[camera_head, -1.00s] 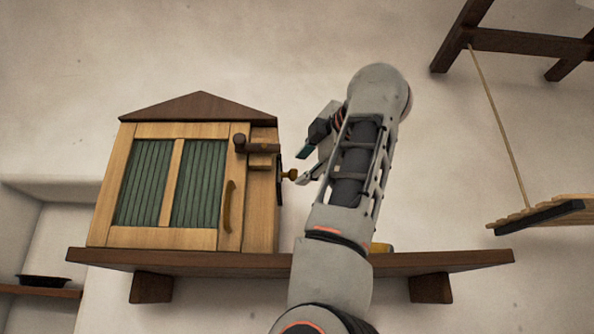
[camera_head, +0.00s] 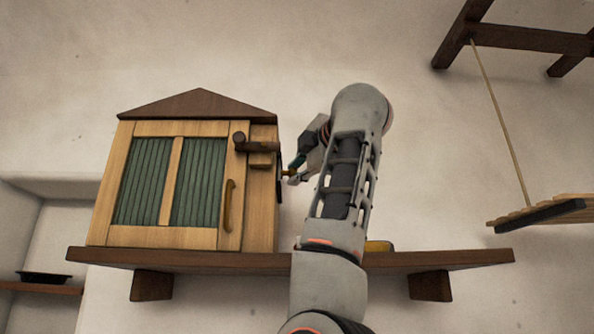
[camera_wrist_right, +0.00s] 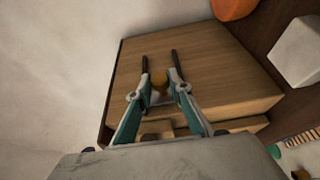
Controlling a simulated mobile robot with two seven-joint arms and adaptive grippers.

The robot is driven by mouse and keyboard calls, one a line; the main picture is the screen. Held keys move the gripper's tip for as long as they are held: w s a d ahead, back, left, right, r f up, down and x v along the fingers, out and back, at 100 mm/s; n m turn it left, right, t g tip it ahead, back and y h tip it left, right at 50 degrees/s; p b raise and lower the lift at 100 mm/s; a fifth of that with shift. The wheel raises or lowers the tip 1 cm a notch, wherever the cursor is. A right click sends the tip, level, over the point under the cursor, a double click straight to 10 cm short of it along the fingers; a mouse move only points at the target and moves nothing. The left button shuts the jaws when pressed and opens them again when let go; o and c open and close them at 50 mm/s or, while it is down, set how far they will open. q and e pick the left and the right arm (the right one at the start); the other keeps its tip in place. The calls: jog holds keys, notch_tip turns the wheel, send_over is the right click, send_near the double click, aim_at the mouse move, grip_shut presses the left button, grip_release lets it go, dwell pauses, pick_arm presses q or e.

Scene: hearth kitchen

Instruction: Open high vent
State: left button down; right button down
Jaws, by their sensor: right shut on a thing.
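A wooden house-shaped cabinet (camera_head: 262,200) with a dark peaked roof and green slatted door panels stands on a high shelf. A small brass knob (camera_wrist_right: 158,78) sticks out from its right side wall, which also shows in the right wrist view (camera_wrist_right: 225,75). My right gripper (camera_head: 291,172) is at that side, shut on the knob, with its fingers on either side of it. In the head view the knob is mostly hidden by the fingers. I cannot tell from here whether a vent is open. My left gripper is in neither view.
The dark wooden shelf (camera_head: 215,262) runs under the cabinet and past my right arm. A yellow object (camera_head: 379,246) lies on it, partly behind my arm. The wrist view shows a white block (camera_wrist_right: 300,50) and an orange object (camera_wrist_right: 233,8). A hanging slatted rack (camera_head: 550,211) is at right.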

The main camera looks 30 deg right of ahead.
jog(key=w+d, duration=0.1)
jog(key=w+d+p, duration=0.1)
jog(key=w, duration=0.1)
jog(key=w+d, duration=0.1)
jog(key=w, duration=0.1)
jog(key=shift+d+r+p, duration=0.1)
jog(key=shift+p, duration=0.3)
jog(key=c, duration=1.8)
grip_release()
jog(key=shift+c, duration=0.2)
jog(key=shift+w, duration=0.1)
